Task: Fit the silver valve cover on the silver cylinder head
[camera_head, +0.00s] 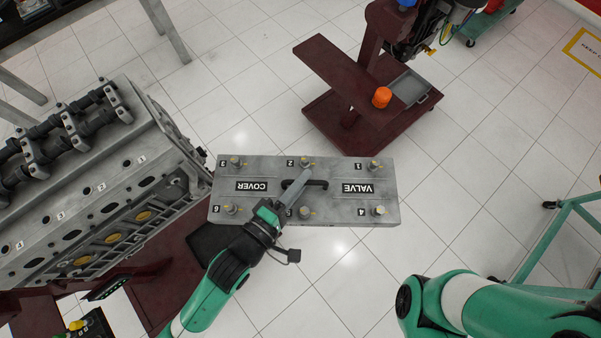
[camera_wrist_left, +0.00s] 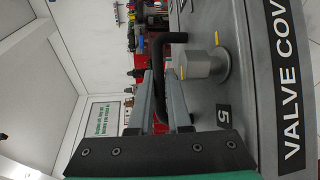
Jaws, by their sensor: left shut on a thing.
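The silver valve cover (camera_head: 335,205) is a flat grey block marked VALVE COVER, with numbered bolts and a black handle (camera_head: 319,184). It hangs level above the floor, right of the silver cylinder head (camera_head: 90,215) and apart from it. My left gripper (camera_head: 298,183) is shut on the handle at the middle of the cover. In the left wrist view the fingers (camera_wrist_left: 165,105) close around the handle (camera_wrist_left: 158,60), beside bolt 5 on the cover (camera_wrist_left: 245,130). The cylinder head's top lies open, with a camshaft and numbered holes. My right gripper is out of view.
A dark red stand (camera_head: 335,75) with an orange cap (camera_head: 382,97) is behind the cover. A green frame (camera_head: 560,225) stands at the right. My right arm reaches in at the lower right. Tiled floor is clear below the cover.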

